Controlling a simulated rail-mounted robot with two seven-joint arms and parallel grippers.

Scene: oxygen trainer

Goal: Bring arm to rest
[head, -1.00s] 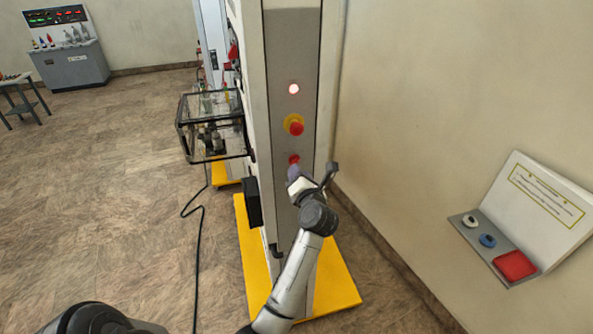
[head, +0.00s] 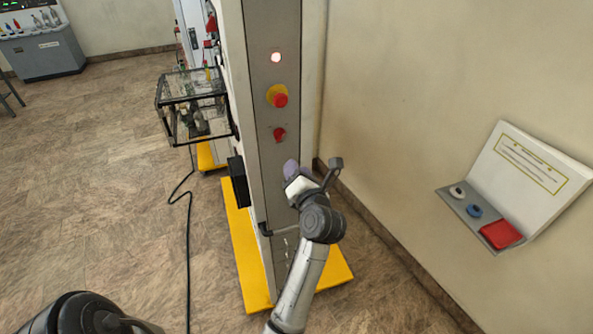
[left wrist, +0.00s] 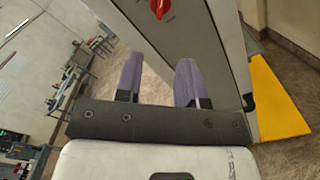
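My left gripper (head: 313,167) is in front of the narrow grey panel (head: 263,185) of a tall cabinet, below and to the right of a red rotary knob (head: 279,134). Its two purple-grey fingers are apart with nothing between them; the left wrist view shows the same open gap (left wrist: 160,72). The red knob shows at the top of that view (left wrist: 160,7), beyond the fingertips and apart from them. Above the knob are a red push button on a yellow ring (head: 279,98) and a lit lamp (head: 276,57). My right gripper is not in view.
The cabinet stands on a yellow base (head: 243,260). A clear-sided, black-framed box (head: 190,105) juts from its left side. A black cable (head: 187,245) lies on the floor. A wall-side stand (head: 525,165) holds a red block (head: 502,235). The floor at left is open.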

